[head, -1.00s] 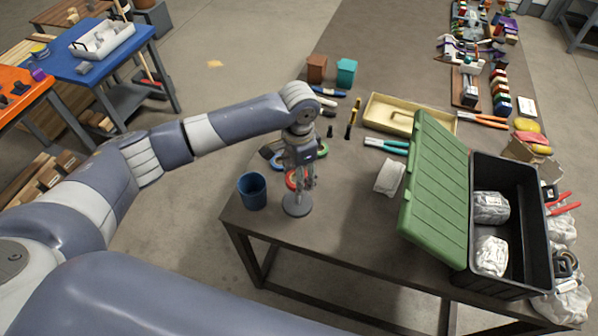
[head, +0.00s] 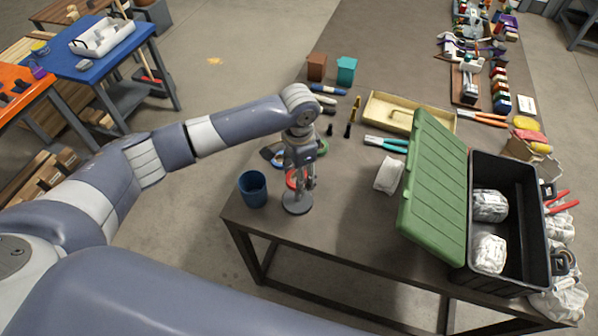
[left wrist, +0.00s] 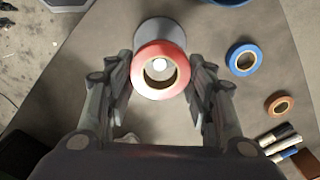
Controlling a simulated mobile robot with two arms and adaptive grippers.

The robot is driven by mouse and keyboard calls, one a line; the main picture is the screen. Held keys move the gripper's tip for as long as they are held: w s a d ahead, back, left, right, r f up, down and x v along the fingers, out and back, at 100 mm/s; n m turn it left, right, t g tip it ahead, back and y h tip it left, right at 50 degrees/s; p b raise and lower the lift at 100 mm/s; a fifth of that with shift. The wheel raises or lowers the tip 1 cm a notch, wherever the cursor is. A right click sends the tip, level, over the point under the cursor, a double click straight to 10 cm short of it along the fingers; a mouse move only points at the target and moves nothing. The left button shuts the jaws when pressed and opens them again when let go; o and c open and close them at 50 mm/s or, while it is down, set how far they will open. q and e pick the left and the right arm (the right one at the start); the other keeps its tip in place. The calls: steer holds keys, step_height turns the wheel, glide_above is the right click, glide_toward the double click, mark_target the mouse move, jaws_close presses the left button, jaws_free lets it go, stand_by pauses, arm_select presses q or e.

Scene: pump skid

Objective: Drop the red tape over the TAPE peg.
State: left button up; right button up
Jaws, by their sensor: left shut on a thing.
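My left gripper (left wrist: 159,90) is shut on the red tape (left wrist: 141,57), a ring held between its two fingertips. In the head view the red tape (head: 291,179) shows partly behind the fingers of the left gripper (head: 302,184). A round grey peg base (head: 297,206) stands on the table just below the gripper. In the left wrist view the grey base (left wrist: 166,29) lies behind the tape, and a pale peg tip (left wrist: 159,65) shows through the tape's hole. I cannot tell whether the tape is around the peg or above it. No TAPE label is readable. My right gripper is not in view.
A blue cup (head: 253,190) stands left of the base, near the table edge. Another blue tape roll (left wrist: 243,58) and an orange-brown roll (left wrist: 279,104) lie close by. A white roll (head: 389,175) and an open green-lidded box (head: 434,190) stand to the right.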

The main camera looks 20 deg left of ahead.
arm_select(q)
steer(key=o, duration=1)
steer(key=shift+o, duration=0.2)
steer(key=shift+r, duration=0.1)
step_height(320, 180, up, 12)
